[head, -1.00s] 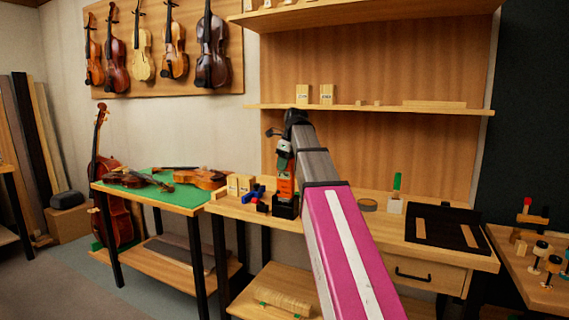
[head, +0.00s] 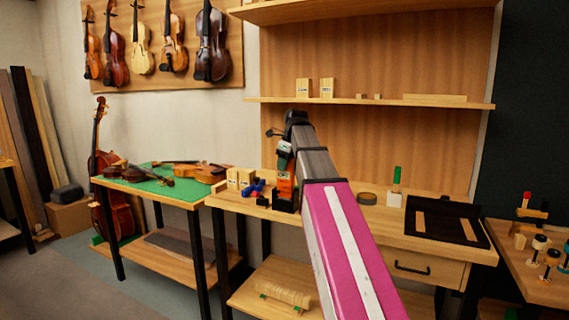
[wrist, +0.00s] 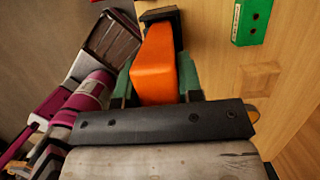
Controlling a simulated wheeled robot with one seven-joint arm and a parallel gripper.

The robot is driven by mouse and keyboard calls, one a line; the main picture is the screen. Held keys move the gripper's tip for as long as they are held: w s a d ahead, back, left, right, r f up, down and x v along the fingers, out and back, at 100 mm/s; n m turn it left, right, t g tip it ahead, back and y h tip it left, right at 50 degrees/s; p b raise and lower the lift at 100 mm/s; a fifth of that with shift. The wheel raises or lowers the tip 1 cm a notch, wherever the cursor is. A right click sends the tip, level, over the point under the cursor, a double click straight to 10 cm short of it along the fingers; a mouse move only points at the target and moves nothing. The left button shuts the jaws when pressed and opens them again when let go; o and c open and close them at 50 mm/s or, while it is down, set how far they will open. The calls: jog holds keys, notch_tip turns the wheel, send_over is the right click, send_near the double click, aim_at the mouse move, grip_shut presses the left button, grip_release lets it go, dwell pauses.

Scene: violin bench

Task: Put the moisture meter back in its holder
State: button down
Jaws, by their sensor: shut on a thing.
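The moisture meter is an orange block-like body (head: 285,187) in the head view, upright over the workbench. It shows large and orange in the wrist view (wrist: 157,68). My gripper (head: 284,165) is shut on it from above, with its green fingers (wrist: 157,82) on either side of the orange body. A black holder (head: 286,204) stands on the bench directly under the meter. The meter's lower end meets a dark block (wrist: 160,15) in the wrist view. I cannot tell how deep the meter sits in the holder.
Blue and red clamps (head: 256,189) and wooden blocks (head: 240,178) lie just left of the holder. A green block (wrist: 250,22) shows in the wrist view. A shelf (head: 400,104) runs behind.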

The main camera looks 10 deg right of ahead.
jog(key=shift+f, duration=0.65)
jog(key=c, duration=0.7)
grip_release()
